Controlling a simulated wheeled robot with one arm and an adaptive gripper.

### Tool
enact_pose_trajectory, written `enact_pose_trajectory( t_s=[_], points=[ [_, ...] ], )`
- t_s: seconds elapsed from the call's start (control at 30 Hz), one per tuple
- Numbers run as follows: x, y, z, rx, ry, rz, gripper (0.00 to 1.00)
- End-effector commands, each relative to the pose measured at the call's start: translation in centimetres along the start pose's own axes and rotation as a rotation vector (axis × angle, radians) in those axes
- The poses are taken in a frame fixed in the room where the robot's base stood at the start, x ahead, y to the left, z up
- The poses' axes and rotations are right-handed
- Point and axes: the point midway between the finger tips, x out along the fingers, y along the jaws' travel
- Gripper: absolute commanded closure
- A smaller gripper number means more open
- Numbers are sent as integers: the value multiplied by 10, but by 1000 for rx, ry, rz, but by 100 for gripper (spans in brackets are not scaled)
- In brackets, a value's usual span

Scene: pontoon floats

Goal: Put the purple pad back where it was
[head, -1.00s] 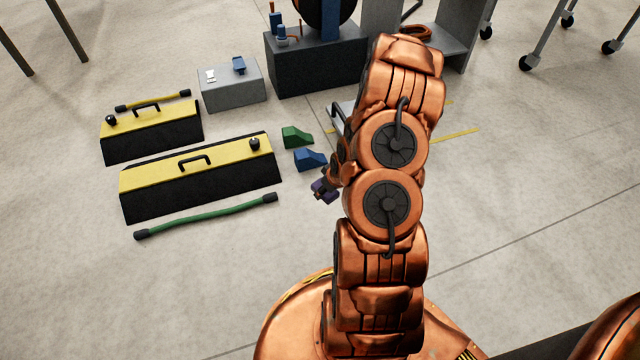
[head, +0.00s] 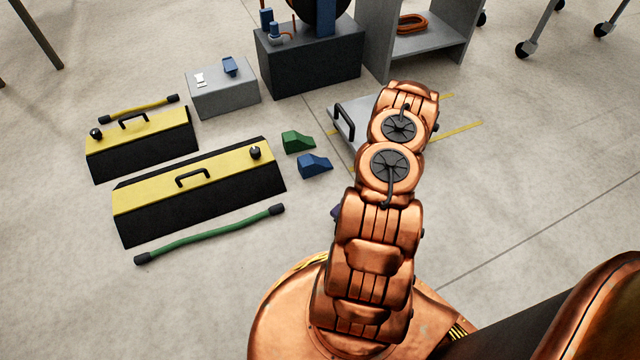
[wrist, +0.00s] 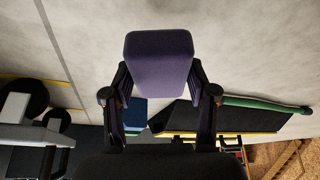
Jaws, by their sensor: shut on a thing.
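The purple pad (wrist: 160,62) is held between the fingers of my gripper (wrist: 160,92) in the wrist view, in front of the pale floor. My gripper is shut on it. In the head view only a sliver of the purple pad (head: 336,212) shows at the left side of my arm, and my gripper is hidden. A green wedge block (head: 297,141) and a blue wedge block (head: 314,166) stand on the floor beyond the pad, beside the long yellow-topped box. I cannot tell which spot the pad came from.
A long yellow-and-black box (head: 150,197) and a smaller one (head: 150,157) stand at left. A green bar (head: 210,234) lies before the long box. A grey box (head: 222,96) and a dark block (head: 312,68) stand behind. A grey handled plate (head: 347,123) is partly hidden by my arm.

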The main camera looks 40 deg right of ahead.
Motion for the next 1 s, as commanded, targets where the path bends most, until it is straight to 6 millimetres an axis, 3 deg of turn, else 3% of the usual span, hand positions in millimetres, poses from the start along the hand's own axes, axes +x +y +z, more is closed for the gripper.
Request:
enact_pose_trajectory(
  t_s=[0.5, 1.0],
  points=[
    [38, 40, -63, -3, 3, 5, 71],
    [61, 67, -109, -3, 2, 3, 71]
  ],
)
